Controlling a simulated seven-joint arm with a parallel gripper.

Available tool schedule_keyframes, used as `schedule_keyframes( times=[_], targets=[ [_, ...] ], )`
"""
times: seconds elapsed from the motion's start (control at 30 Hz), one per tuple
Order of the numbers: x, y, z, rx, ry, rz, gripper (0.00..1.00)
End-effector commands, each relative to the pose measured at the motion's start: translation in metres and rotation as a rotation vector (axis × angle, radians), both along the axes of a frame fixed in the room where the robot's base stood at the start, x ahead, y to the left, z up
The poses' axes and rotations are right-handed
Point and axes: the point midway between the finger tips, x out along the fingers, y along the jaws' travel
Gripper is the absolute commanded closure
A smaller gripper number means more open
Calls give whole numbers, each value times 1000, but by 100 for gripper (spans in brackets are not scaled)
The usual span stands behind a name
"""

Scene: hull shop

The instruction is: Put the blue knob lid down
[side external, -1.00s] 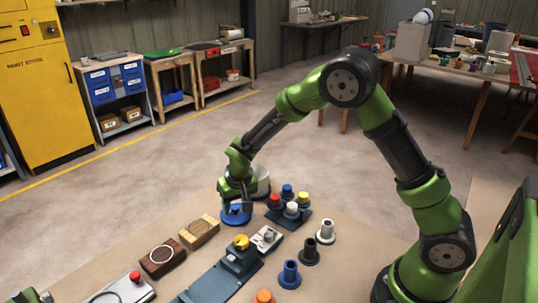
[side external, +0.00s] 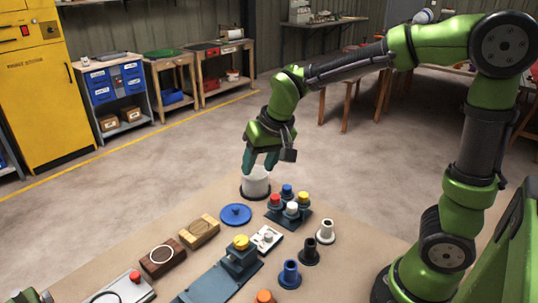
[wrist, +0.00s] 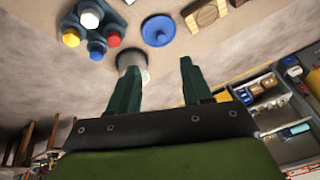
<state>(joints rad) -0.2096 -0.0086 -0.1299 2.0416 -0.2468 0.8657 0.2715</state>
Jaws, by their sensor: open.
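The blue knob lid (side external: 236,215) lies flat on the tan work surface, knob up, in the side external view. It also shows near the top of the wrist view (wrist: 158,31), clear of the fingers. My gripper (side external: 260,168) is open and empty. It is raised above and behind the lid, and in the side external view its fingers overlap the white pot (side external: 256,185) with a dark base. Whether the fingers touch the pot is hard to tell. In the wrist view the pot (wrist: 133,60) is partly hidden behind the left finger.
Right of the lid is a dark block with several coloured knobs (side external: 288,214). Wooden blocks (side external: 199,231) lie to its front left. A yellow-topped fixture (side external: 240,256) and flanged pegs (side external: 290,275) stand nearer the camera. The surface just around the lid is bare.

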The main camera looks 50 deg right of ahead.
Motion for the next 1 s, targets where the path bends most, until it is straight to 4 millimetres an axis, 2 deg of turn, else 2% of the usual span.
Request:
schedule_keyframes(
  times=[0.03, 0.2, 0.3, 0.4, 0.6, 1.0],
  targets=[
    [-20, -2, 16, 30, -36, 1, 51],
    [-82, -2, 44, 97, -137, 31, 51],
    [-112, 0, 49, 117, -190, 48, 51],
    [-133, 2, 50, 126, -232, 60, 51],
    [-150, 5, 49, 129, -268, 73, 51],
    [-150, 5, 49, 130, -267, 73, 51]
  ],
)
